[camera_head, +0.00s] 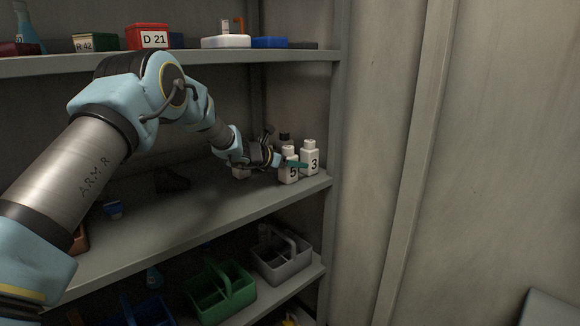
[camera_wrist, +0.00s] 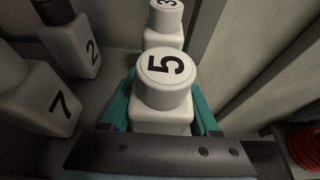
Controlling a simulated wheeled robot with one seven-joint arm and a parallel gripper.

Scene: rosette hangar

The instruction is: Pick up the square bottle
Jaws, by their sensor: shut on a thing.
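The square bottle marked 5 (camera_head: 289,168) is white with a round white cap and stands upright on the middle shelf near its right end. My gripper (camera_head: 280,161) reaches it from the left, its teal fingers on either side of the bottle. In the wrist view my gripper (camera_wrist: 165,108) is shut on the bottle marked 5 (camera_wrist: 163,85). The bottle's base is hidden there by the gripper body. I cannot tell whether it touches the shelf.
A white bottle marked 3 (camera_head: 310,158) stands right behind it. Bottles marked 7 (camera_wrist: 40,97) and 2 (camera_wrist: 76,42), the latter black-capped, stand to the left. The shelf (camera_head: 150,245) has an upper shelf above and caddies (camera_head: 222,290) below. The wall is close on the right.

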